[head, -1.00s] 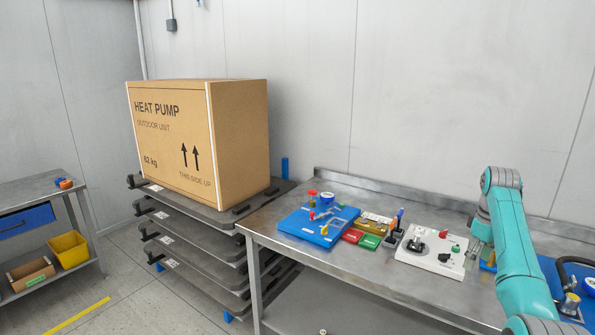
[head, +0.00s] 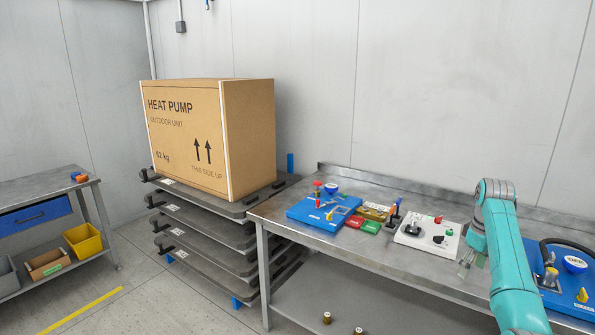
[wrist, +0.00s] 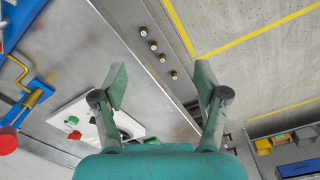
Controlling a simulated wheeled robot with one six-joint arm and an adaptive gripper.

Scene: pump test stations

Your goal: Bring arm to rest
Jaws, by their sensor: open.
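My gripper (wrist: 160,88) shows in the wrist view with its two green fingers wide apart and nothing between them. It is above the front edge of the steel workbench (wrist: 140,50). In the head view my teal arm rises at the right, bent over the bench (head: 360,250), and its gripper end (head: 467,262) is partly hidden behind the arm. The white panel (head: 428,238) with black, red and green knobs lies on the bench just left of the gripper. It also shows in the wrist view (wrist: 75,112), left of the fingers.
Blue test boards lie on the bench left (head: 310,215) and right (head: 560,300). Red and green blocks (head: 369,227) lie beside the left one. A heat pump carton (head: 185,140) stands on stacked pallets. A side bench (head: 40,190) holds a yellow bin (head: 84,242). Floor shows in front.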

